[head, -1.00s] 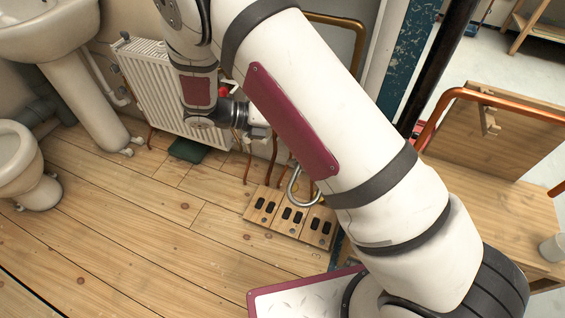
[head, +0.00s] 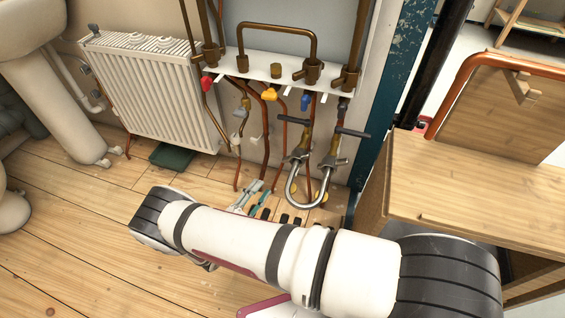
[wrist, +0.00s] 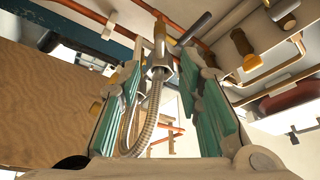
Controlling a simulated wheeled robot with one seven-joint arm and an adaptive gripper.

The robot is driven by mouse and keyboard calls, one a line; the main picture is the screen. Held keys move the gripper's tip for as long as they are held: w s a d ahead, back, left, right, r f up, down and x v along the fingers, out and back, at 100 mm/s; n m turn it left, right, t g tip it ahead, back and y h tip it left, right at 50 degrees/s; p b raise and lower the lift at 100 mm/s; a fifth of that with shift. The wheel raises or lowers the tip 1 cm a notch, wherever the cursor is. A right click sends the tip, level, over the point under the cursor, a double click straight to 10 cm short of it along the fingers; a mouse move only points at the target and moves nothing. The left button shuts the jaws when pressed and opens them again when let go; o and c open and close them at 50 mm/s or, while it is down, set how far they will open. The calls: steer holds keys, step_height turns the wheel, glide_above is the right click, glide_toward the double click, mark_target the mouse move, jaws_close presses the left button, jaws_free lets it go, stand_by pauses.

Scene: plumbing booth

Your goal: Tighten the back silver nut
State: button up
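A silver U-shaped hose (head: 296,190) hangs below the pipework, with a silver nut (head: 298,156) at its left end and another silver nut (head: 333,162) at its right end. I cannot tell surely which one is the back nut. My gripper (head: 256,198), with teal finger pads, is low and left of the hose in the head view. In the wrist view my gripper (wrist: 161,72) is open, its fingers spread on either side. A silver nut (wrist: 160,66) atop the ribbed hose (wrist: 155,105) shows between the fingertips, farther off, with no clear contact.
A pipe board (head: 270,75) carries valves with red, yellow and blue handles. Copper pipes (head: 266,140) hang left of the hose. A radiator (head: 150,90) is at left, a wooden bench (head: 490,190) at right. My arm hides part of the floor.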

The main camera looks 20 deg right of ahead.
mark_target(284, 158)
steer(key=b+x, duration=0.3)
steer(key=x, duration=1)
steer(key=shift+w+d+r, duration=0.1)
steer(key=shift+d, duration=0.05)
jaws_close()
